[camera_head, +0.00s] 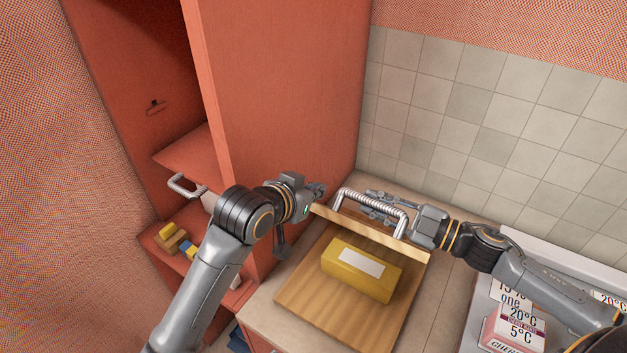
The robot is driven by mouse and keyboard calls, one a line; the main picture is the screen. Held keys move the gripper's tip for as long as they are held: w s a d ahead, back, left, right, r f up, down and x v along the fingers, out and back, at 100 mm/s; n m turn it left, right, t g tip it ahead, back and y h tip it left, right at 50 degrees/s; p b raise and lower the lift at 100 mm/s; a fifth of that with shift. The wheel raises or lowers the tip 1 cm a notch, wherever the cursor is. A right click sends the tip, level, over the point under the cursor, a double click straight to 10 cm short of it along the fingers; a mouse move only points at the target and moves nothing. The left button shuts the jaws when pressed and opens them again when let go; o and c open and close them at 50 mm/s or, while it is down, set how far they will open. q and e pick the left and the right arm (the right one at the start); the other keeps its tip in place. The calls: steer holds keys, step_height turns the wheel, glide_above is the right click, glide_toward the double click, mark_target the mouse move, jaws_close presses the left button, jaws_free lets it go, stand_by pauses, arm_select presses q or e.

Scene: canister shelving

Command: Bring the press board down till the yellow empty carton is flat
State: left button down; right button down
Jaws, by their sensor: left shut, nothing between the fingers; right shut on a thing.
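The yellow carton (361,269), with a white label on top, lies on the flat wooden base (310,286) and looks uncrushed. The press board (415,249) shows as a narrow wooden strip beyond the carton, apart from it; its full tilt is hard to tell. A ribbed silver handle (372,199) rises from this strip. My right gripper (375,203) comes in from the right and is shut on the handle; the exact contact is partly hidden. My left gripper (318,190) is shut and empty, just left of the handle and near the red cabinet side.
A red cabinet (275,90) with open shelves stands at the left; small blocks (173,238) lie on a shelf. White and red labelled boxes (513,327) stand at the lower right. A tiled wall (490,110) closes the back. Bare counter (440,300) shows right of the base.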

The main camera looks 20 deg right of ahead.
arm_select(q)
steer(key=shift+s+a+f, duration=0.45)
steer(key=shift+a, duration=0.15)
steer(key=shift+s+a+f, duration=0.5)
steer(key=shift+a+f, duration=0.15)
steer(key=shift+f, duration=0.15)
arm_select(e)
steer(key=shift+w+d, duration=0.1)
steer(key=c, duration=1.3)
jaws_free()
steer(key=shift+r, duration=0.15)
arm_select(q)
steer(key=shift+s+a+f, duration=0.1)
steer(key=shift+a, duration=0.1)
arm_select(e)
steer(key=shift+o, duration=0.5)
